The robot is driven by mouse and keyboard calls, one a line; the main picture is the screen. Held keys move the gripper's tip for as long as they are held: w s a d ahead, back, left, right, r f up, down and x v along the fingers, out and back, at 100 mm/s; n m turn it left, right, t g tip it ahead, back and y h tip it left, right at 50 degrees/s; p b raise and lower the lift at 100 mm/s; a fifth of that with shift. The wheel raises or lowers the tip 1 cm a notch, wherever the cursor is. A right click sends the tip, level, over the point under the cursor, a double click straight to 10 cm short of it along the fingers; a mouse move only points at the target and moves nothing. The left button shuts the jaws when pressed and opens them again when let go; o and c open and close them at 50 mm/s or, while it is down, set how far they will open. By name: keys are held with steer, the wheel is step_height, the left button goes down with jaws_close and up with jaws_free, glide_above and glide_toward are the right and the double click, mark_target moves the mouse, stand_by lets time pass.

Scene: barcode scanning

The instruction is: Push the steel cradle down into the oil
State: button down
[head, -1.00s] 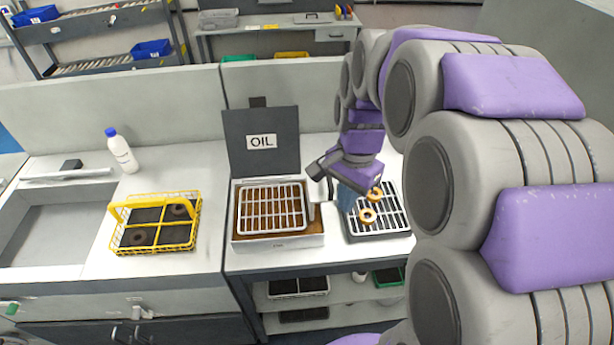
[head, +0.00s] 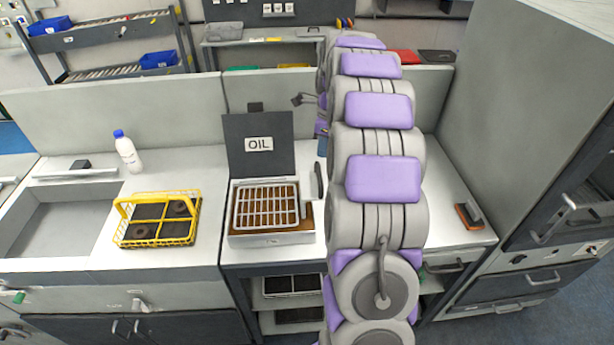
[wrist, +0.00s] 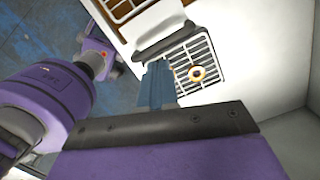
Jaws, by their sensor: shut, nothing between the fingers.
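The steel cradle (head: 267,207) is a pale wire rack with a grey upright handle (head: 316,181) at its right end. It sits in the white oil tank (head: 272,239), with brown oil showing between and below its bars; I cannot tell how deep it sits. Part of it shows at the top of the wrist view (wrist: 124,8). The tank's dark "OIL" lid (head: 258,157) stands open behind. My gripper's blue fingers (wrist: 157,84) are shut and empty, close to the handle in the wrist view; I cannot tell if they touch. In the head view my arm mostly hides the gripper.
A slotted drain rack (wrist: 196,62) with a gold ring (wrist: 197,73) lies right of the tank, hidden by my arm in the head view. A yellow basket (head: 158,218) and white bottle (head: 128,153) stand left. A tall grey cabinet (head: 530,110) stands right.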

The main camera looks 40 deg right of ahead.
mark_target(321, 177)
steer(key=shift+d+f, duration=0.1)
steer(key=shift+f, duration=0.1)
stand_by(0.3)
steer(key=shift+w+a+f+b, duration=0.15)
steer(key=shift+f+b, duration=1)
steer(key=shift+f, duration=0.55)
steer(key=shift+w+a+f+b, duration=0.15)
steer(key=shift+f+b, duration=0.95)
steer(key=shift+f, duration=0.55)
steer(key=shift+f, duration=2.45)
steer(key=shift+d+r+p, duration=0.15)
steer(key=shift+p, duration=0.15)
steer(key=shift+s+d+r+p, duration=0.25)
steer(key=shift+s+d+p, duration=0.15)
steer(key=shift+s, duration=0.2)
steer(key=shift+s+d+r+p, duration=0.2)
steer(key=shift+s+d+p, duration=0.05)
steer(key=shift+s+d, duration=0.25)
